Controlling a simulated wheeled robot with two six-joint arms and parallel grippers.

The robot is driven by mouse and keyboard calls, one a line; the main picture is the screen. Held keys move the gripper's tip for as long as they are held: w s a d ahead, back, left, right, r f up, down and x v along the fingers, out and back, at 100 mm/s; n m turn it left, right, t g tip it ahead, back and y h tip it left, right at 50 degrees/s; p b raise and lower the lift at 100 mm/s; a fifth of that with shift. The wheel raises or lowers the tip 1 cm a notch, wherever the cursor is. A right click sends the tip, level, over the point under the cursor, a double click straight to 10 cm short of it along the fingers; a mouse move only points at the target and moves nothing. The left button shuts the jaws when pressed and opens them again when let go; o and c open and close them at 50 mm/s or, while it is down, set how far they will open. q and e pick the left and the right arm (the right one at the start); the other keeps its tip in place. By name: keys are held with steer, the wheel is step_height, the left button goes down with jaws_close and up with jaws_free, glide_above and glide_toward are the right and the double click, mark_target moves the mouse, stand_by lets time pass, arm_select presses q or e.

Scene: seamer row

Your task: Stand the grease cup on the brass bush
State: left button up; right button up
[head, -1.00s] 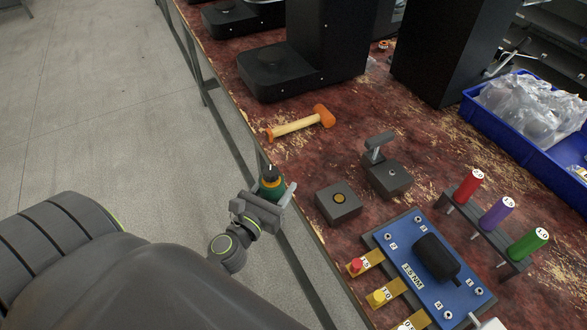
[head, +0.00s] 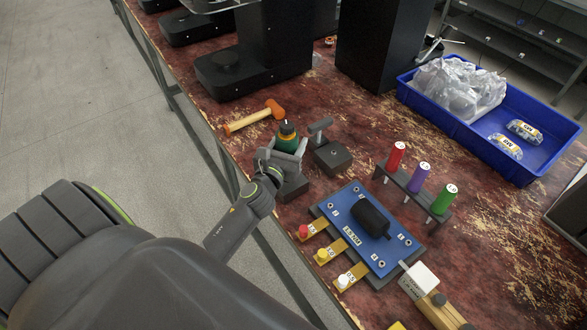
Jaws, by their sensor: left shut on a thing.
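The grey block (head: 292,188) that bears the brass bush lies just below the gripper. The bush itself is hidden behind the gripper and cup. I cannot tell whether the cup touches the bush. My right gripper is not in view.
A grey clamp block (head: 332,157) stands close right of the cup. An orange mallet (head: 256,118) lies behind it. A blue torque plate (head: 368,228), a rack of coloured handles (head: 413,182) and a blue tray (head: 475,134) are to the right.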

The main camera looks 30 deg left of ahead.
mark_target(290, 153)
arm_select(q)
step_height(290, 153, down, 3)
steer(key=shift+r+b, duration=0.2)
steer(key=shift+b, duration=0.45)
steer(key=shift+f+b, duration=0.4)
steer(key=shift+f, duration=0.1)
steer(key=shift+f+b, duration=1.2)
steer(key=shift+f, duration=0.25)
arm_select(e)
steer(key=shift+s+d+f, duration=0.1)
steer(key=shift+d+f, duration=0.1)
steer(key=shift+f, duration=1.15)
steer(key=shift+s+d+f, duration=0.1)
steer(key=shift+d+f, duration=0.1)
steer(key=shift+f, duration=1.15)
arm_select(q)
steer(key=shift+f, duration=0.2)
steer(key=o, duration=1.2)
steer(key=shift+c, duration=0.2)
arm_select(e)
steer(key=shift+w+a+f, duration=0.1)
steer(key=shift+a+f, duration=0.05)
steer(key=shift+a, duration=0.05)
arm_select(q)
steer(key=shift+r, duration=0.1)
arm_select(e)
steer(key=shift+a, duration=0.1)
